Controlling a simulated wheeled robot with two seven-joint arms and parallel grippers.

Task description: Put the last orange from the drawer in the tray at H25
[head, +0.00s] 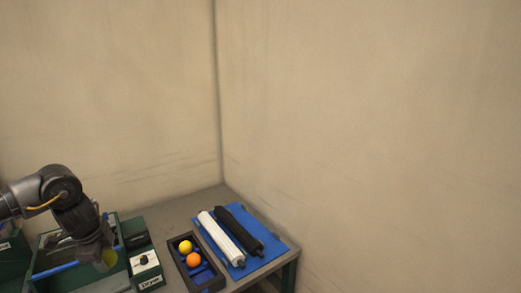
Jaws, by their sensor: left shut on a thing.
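My left gripper (104,262) points down at the lower left, over a green bin. It is shut on a round yellow-green fruit (110,259), partly hidden by the fingers. A dark tray (172,248) stands to the right on the grey table. I cannot see a drawer clearly or read an H25 mark. My right gripper is not in view.
A green box with a white labelled panel (145,262) stands between bin and tray. A blue mat (270,244) with a white roll (222,238) and a black roll (239,230) lies right.

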